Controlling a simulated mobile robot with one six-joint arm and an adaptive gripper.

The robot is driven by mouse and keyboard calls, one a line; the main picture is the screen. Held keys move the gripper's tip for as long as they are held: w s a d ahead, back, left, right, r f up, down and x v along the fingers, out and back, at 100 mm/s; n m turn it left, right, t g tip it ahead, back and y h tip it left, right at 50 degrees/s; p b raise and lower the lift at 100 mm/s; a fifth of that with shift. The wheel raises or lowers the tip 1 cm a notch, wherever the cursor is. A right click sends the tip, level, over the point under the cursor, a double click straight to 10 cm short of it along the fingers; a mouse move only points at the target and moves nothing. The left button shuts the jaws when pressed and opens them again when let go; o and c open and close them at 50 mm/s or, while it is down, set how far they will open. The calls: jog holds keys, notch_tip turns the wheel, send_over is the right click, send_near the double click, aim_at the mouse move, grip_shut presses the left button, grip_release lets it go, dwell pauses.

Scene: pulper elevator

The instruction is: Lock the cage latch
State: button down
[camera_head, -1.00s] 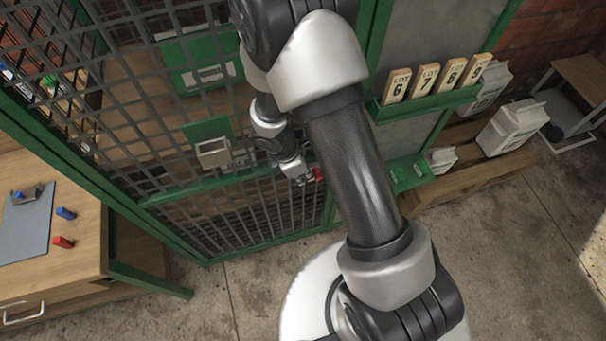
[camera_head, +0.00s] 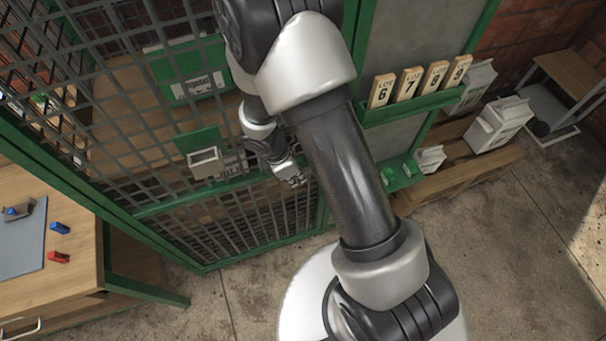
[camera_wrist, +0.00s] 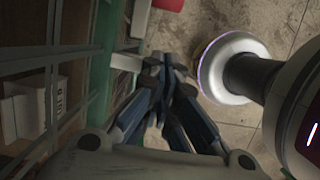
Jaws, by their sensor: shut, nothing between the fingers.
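The green-framed wire cage (camera_head: 152,211) stands at the left and middle of the head view. My gripper (camera_head: 294,179) is close to its right side, partly beside my arm link. In the wrist view my gripper (camera_wrist: 168,62) has its fingertips together with nothing between them. A red part (camera_wrist: 168,4), possibly the latch handle, shows at the top edge of the wrist view, beyond the fingertips and apart from them. In the head view I cannot see the latch; my arm covers that area.
A shelf with several numbered LOT tags (camera_head: 381,90) and white cartons (camera_head: 498,125) are at the right. A wooden workbench (camera_head: 78,290) is at the left. The concrete floor (camera_head: 510,250) is clear at lower right.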

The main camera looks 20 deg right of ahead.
jog(key=p+v, duration=0.3)
jog(key=v, duration=0.5)
jog(key=shift+r, duration=0.4)
jog(key=shift+d, duration=0.1)
jog(key=s+d+r+m+t+y, duration=0.1)
jog(key=s+d+r+m, duration=0.1)
jog(key=r+m, duration=0.5)
jog(key=s+d+r+m+t, duration=0.1)
jog(key=s+r+m, duration=0.1)
jog(key=r, duration=1)
jog(key=s+r+m+t+y, duration=0.2)
jog(key=s+r+m, duration=0.7)
jog(key=s, duration=0.3)
jog(key=shift+r+t, duration=0.3)
jog(key=shift+s+a, duration=0.1)
jog(key=shift+a, duration=0.05)
